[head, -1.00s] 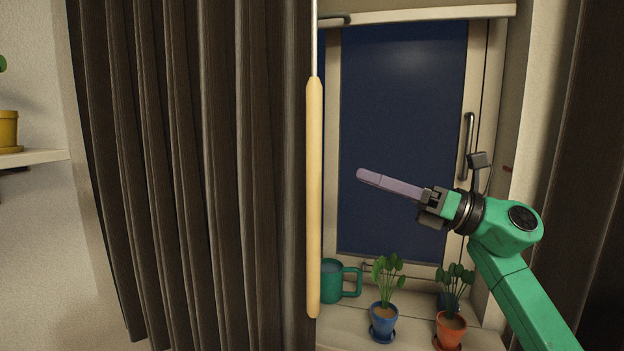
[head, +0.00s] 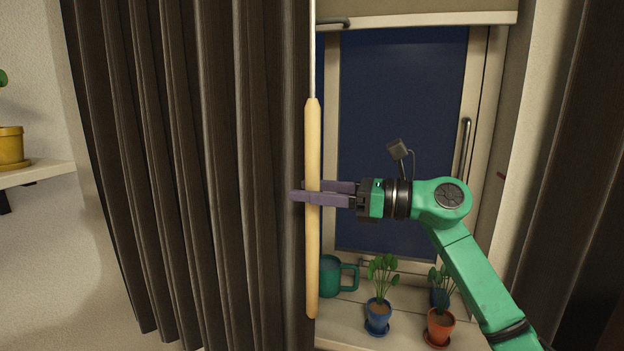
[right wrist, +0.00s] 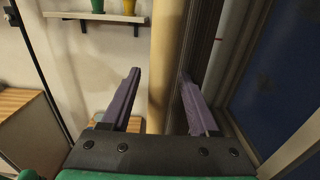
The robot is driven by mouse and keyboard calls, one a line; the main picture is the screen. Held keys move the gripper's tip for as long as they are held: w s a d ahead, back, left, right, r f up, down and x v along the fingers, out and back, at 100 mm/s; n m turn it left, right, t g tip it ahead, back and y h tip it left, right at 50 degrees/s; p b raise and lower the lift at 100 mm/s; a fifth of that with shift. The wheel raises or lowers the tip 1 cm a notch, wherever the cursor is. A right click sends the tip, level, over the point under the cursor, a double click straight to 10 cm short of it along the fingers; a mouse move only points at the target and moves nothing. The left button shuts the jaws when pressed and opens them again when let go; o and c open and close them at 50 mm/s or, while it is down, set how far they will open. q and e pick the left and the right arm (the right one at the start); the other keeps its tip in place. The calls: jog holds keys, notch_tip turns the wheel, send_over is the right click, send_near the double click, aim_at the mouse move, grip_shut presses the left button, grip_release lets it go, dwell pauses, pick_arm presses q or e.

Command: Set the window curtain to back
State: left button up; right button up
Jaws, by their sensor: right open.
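The dark brown curtain (head: 190,170) hangs in folds at the left of the window (head: 400,120), which shows uncovered to its right. A pale wooden handle (head: 312,250) hangs upright on a thin rod at the curtain's right edge. My right gripper (head: 298,191) is open, with one purple finger in front of the handle and one behind it. In the right wrist view the handle (right wrist: 165,55) stands between the two fingers, with a visible gap to each. My left gripper is not in view.
On the sill (head: 350,312) stand a green mug (head: 330,277), a blue pot with a plant (head: 378,313), an orange pot (head: 440,326) and a dark blue pot behind it. Another dark curtain (head: 575,170) hangs at the right. A shelf (head: 40,174) with a yellow pot is at the left.

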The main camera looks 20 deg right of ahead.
grip_shut()
dwell(1.4)
